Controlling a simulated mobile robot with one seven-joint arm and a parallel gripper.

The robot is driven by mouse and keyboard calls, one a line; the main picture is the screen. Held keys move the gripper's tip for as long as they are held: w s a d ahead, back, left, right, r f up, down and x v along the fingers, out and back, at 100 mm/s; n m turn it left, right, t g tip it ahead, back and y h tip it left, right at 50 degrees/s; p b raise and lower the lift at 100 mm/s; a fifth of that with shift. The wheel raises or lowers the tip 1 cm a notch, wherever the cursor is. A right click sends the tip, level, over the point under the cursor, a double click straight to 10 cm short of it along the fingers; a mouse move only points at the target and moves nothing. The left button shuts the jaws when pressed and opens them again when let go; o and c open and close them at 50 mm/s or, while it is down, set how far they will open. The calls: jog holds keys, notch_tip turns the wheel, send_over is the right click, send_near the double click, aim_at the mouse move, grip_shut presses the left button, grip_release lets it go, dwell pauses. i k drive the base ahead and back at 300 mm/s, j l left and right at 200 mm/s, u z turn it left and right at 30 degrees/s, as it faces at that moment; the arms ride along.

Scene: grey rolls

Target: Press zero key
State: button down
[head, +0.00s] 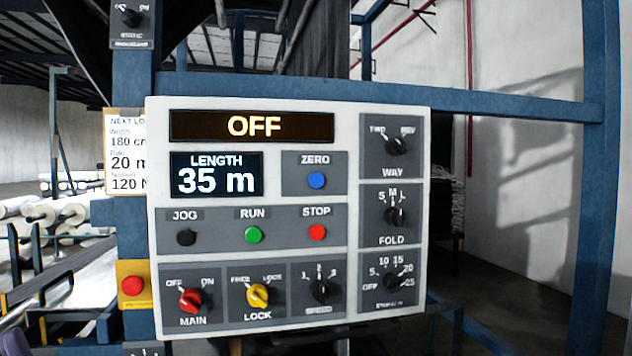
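The zero key is a round blue button (317,180) under the label ZERO, on the upper middle of a white control panel (352,180). Left of it, the length display (217,175) reads 35 m. Above, a wide display (252,126) reads OFF. Nothing covers the blue button. My gripper is not in view.
Below the zero key are a black JOG button (187,237), green RUN button (254,235) and red STOP button (317,232). Red MAIN (190,299) and yellow LOCK (258,295) knobs sit lower. A separate red button (132,286) is on a yellow box at left. Blue frame beams (500,105) surround the panel.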

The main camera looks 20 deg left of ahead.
aim_at(315, 180)
jog(key=j+z, duration=0.1)
jog(key=z, duration=0.35)
jog(key=j+z, duration=0.15)
jog(key=z, duration=0.35)
jog(key=k+j+z, duration=0.15)
jog(key=j+z, duration=0.2)
jog(key=k+j+z, duration=0.3)
jog(key=j, duration=0.15)
jog(key=k+j, duration=0.15)
jog(key=j, duration=0.15)
jog(key=k+j+z, duration=0.1)
jog(key=j, duration=0.2)
jog(key=k+j, duration=0.15)
jog(key=j, duration=0.15)
